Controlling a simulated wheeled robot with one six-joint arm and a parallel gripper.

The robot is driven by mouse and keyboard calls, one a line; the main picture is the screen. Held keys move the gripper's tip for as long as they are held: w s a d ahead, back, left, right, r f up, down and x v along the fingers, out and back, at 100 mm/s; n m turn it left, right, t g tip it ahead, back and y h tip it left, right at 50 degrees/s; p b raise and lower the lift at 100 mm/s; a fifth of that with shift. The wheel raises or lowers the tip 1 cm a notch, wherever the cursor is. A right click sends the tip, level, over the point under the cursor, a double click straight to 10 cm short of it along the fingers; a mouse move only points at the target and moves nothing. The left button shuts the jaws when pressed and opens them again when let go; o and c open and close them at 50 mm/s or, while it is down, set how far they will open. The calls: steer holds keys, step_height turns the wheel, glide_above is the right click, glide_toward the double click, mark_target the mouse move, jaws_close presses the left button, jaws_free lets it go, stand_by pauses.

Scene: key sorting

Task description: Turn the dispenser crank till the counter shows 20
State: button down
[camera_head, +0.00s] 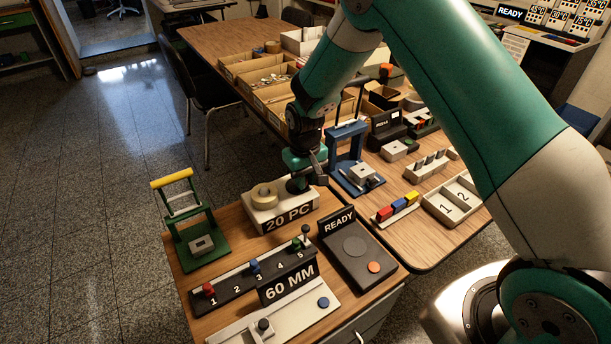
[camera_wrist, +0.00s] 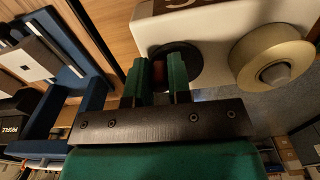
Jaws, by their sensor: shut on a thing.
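The dispenser (camera_head: 255,218) is a pale box on the near table with a cream tape roll (camera_head: 264,196) on top. My gripper (camera_head: 303,180) is at the dispenser's right end, pointing down. In the wrist view my gripper's green fingers (camera_wrist: 158,82) are shut on the reddish crank knob (camera_wrist: 158,71), over a dark round crank disc (camera_wrist: 188,62). The tape roll (camera_wrist: 268,55) shows beside it. In the head view the knob is hidden by my gripper.
A blue press (camera_head: 347,160) stands close to the right of my gripper. A green press (camera_head: 195,235) stands at the left edge. In front are a "60 MM" stop rail (camera_head: 238,283) and a "READY" box (camera_head: 360,262). Sorting trays (camera_head: 262,75) fill the far table.

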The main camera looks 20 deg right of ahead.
mark_target(299, 190)
steer(key=m, duration=0.5)
steer(key=shift+s+a+m, duration=0.3)
steer(key=shift+a, duration=0.1)
steer(key=m, duration=0.2)
steer(key=a+m, duration=0.1)
steer(key=m, duration=0.2)
steer(key=shift+m, duration=0.3)
steer(key=c, duration=1.1)
jaws_free()
steer(key=shift+s, duration=0.1)
steer(key=shift+o, duration=0.2)
step_height(299, 190, up, 18)
steer(key=shift+f, duration=0.25)
